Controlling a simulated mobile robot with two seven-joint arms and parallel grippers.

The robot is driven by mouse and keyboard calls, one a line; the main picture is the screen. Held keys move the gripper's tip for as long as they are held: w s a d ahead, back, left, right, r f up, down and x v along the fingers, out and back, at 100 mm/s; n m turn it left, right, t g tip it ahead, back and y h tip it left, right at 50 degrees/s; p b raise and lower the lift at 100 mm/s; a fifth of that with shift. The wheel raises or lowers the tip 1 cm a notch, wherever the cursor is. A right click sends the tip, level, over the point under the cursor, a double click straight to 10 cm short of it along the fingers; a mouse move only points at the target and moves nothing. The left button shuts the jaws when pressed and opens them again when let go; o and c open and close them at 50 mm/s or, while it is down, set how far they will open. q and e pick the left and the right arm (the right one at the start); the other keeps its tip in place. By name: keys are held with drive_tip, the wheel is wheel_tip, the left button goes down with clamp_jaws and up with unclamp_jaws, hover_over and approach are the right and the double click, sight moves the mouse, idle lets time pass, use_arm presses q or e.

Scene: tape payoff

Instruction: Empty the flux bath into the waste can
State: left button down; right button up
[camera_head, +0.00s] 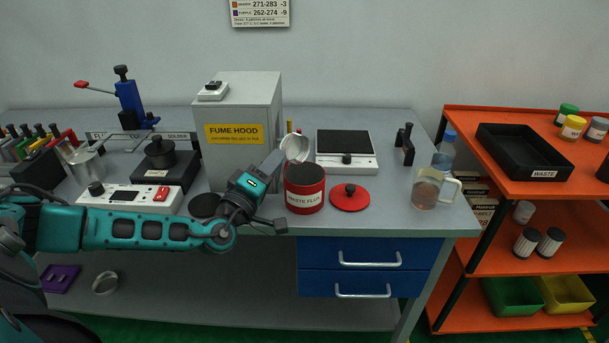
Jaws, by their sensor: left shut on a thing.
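A small silvery metal pot, which I take to be the flux bath (295,147), is tilted above the waste can (305,195). The pot's contents and the inside of the can cannot be made out. My right gripper is not in view.
The grey fume hood (240,130) stands close behind my left gripper. A dark-topped white device (345,150) stands behind the lid. A glass jug (425,187) is at the bench's right end. A controller (130,196) and solder pot (160,153) are on the left.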

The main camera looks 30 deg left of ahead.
use_arm(q)
drive_tip(key=shift+r+n+g+y+p, duration=0.3)
drive_tip(key=shift+r+n+g+p, duration=0.1)
drive_tip(key=shift+n+p, duration=0.65)
drive_tip(key=shift+f+n, duration=0.35)
drive_tip(key=shift+f, duration=0.05)
drive_tip(key=n, duration=0.1)
drive_tip(key=n+g, duration=0.1)
drive_tip(key=n, duration=0.1)
drive_tip(key=shift+w+a+f, duration=0.1)
drive_tip(key=shift+a+f, duration=0.1)
drive_tip(key=shift+a, duration=0.1)
drive_tip(key=shift+a+r+n+g, duration=0.1)
drive_tip(key=shift+r+n+g, duration=0.45)
drive_tip(key=shift+n, duration=0.35)
drive_tip(key=shift+n+g, duration=0.25)
drive_tip(key=shift+n, duration=0.55)
wheel_tip(320, 180, up, 12)
drive_tip(key=shift+a+f, duration=0.1)
drive_tip(key=w+a+r+n+g+h, duration=0.1)
drive_tip(key=a+r+n+g+h, duration=0.1)
drive_tip(key=a+n, duration=0.3)
drive_tip(key=shift+w+a+r, duration=0.3)
drive_tip(key=shift+a+r, duration=0.15)
drive_tip(key=shift+r, duration=0.4)
drive_tip(key=shift+r+n+h, duration=0.1)
drive_tip(key=shift+n+h, duration=0.2)
